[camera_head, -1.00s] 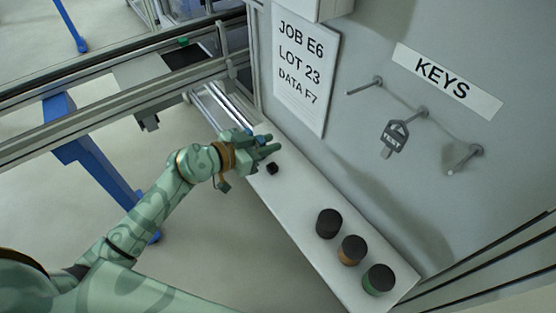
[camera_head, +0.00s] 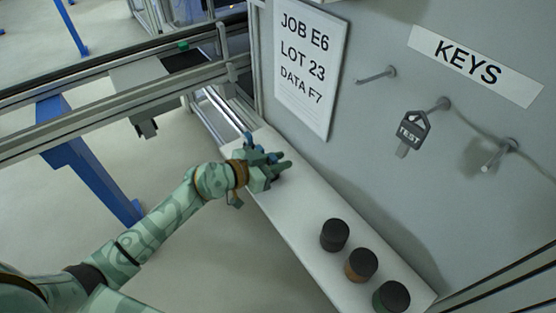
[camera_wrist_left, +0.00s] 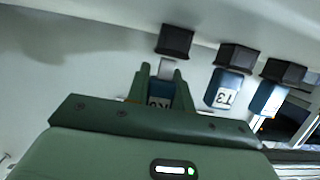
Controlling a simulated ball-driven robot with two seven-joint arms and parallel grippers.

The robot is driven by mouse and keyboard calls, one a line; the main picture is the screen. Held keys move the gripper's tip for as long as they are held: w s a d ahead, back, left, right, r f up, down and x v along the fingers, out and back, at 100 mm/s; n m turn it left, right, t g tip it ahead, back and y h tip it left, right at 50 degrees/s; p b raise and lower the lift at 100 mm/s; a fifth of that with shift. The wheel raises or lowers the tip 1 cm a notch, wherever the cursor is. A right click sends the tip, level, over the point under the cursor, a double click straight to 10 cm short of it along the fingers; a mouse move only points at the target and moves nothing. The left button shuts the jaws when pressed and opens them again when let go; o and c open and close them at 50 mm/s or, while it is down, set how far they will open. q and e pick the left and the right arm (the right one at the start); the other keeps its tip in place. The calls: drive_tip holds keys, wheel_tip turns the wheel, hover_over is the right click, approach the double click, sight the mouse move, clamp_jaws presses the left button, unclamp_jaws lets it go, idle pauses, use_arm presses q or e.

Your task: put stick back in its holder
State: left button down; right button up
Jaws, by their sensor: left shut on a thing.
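My left gripper (camera_head: 274,171) is over the far part of the white shelf. In the left wrist view its fingers (camera_wrist_left: 162,78) are shut on a dark blue stick (camera_wrist_left: 158,101) with a partly hidden white label. The stick's pale metal end (camera_wrist_left: 166,68) points at a black block (camera_wrist_left: 175,41), which looks like its holder. I cannot tell whether the metal end has entered it. To the right, a blue stick marked T3 (camera_wrist_left: 226,90) sits against a second black block (camera_wrist_left: 237,57), and another blue stick (camera_wrist_left: 266,100) against a third block (camera_wrist_left: 284,71). My right gripper is not in view.
The white shelf (camera_head: 295,203) runs along a grey wall. Three black-lidded jars, including one (camera_head: 334,235), stand at its near end. A key tag (camera_head: 414,133) hangs on a wall hook. A conveyor frame (camera_head: 120,100) is at the left. The shelf's middle is clear.

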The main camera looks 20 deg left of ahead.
use_arm(q)
drive_tip(key=shift+f, duration=0.45)
drive_tip(key=c, duration=1.3)
unclamp_jaws()
drive_tip(key=shift+c, duration=0.2)
drive_tip(key=shift+o, duration=0.5)
drive_tip(key=shift+r, duration=0.1)
drive_tip(key=shift+r, duration=0.35)
drive_tip(key=p+v, duration=0.3)
drive_tip(key=v, duration=0.9)
drive_tip(key=shift+r, duration=0.25)
drive_tip(key=shift+f, duration=0.1)
